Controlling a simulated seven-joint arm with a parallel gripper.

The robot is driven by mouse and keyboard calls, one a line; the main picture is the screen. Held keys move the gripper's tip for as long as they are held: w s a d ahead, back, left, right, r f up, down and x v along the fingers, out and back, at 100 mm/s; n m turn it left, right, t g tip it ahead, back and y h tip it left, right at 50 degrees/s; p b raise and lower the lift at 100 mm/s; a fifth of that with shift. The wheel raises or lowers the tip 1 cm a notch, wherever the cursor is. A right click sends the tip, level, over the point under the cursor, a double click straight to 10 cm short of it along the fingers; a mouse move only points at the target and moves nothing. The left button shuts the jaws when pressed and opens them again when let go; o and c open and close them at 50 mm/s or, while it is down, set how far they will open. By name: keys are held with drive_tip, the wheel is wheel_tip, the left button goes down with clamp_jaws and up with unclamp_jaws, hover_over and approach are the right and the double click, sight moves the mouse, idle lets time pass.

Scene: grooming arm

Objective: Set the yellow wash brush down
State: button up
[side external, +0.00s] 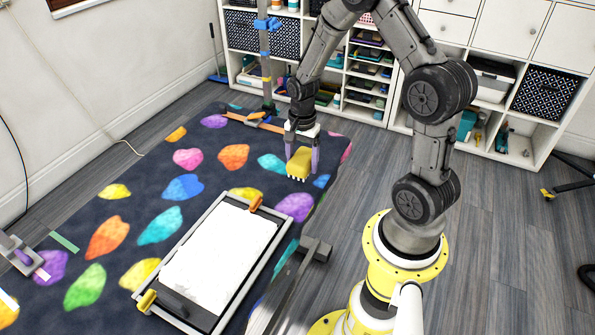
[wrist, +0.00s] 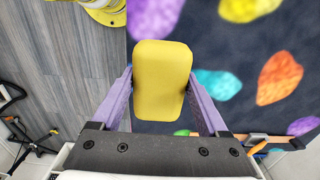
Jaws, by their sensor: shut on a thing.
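The yellow wash brush (side external: 300,162) is a yellow block with pale bristles on its underside. My gripper (side external: 302,158) is shut on it, with one purple finger on each side. In the side view the brush is over the right part of the dark patterned mat (side external: 140,190); I cannot tell whether its bristles touch the mat. In the wrist view the brush (wrist: 161,80) fills the space between the purple fingers, and its smooth yellow back faces the camera. The bristles are hidden there.
A framed white tray (side external: 218,252) with orange clips lies on the mat in front of the brush. A grey post with blue clamps (side external: 265,55) stands at the mat's far end. White shelves (side external: 360,70) line the back. The mat's left part is mostly free.

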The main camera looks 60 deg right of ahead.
drive_tip(key=shift+w+d+f, duration=0.2)
drive_tip(key=shift+w+f, duration=0.25)
drive_tip(key=shift+f, duration=0.15)
drive_tip(key=shift+w+d+f, duration=0.2)
drive_tip(key=shift+w+f, duration=0.25)
drive_tip(key=shift+f, duration=1.65)
drive_tip(key=shift+f, duration=0.1)
drive_tip(key=o, duration=1.1)
